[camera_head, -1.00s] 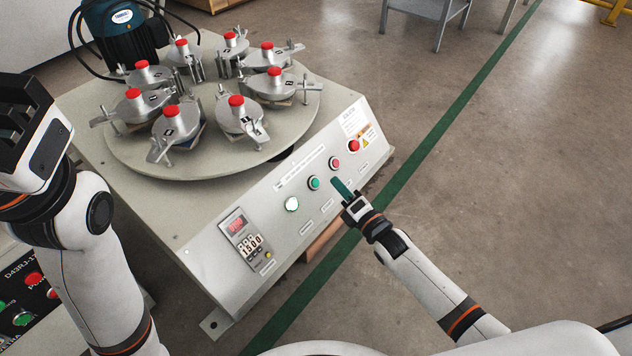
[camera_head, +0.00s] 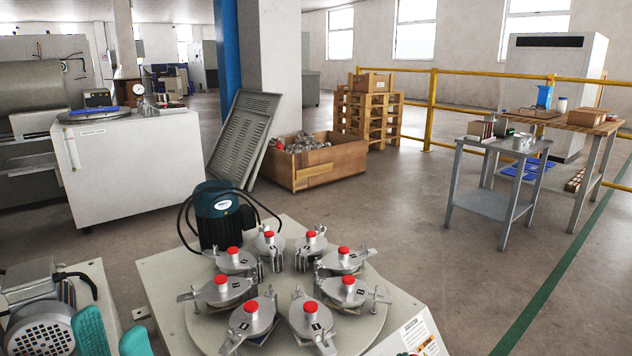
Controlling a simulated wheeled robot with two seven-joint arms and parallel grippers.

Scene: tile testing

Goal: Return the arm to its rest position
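My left gripper (camera_head: 113,337) shows at the bottom left edge as two teal fingers standing apart, with nothing visible between them. The rest of the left arm is below the frame. My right gripper and arm are out of view. The tile testing machine (camera_head: 165,289) stands in the bottom middle, to the right of the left gripper. Its round table carries several metal clamps with red knobs. Its front panel is mostly cut off.
A machine with a perforated motor cover (camera_head: 42,338) is at the bottom left, beside the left fingers. A grey table (camera_head: 490,204) and a wooden workbench (camera_head: 580,122) stand at the right. A wooden crate (camera_head: 312,167) is behind. Open floor lies at the right.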

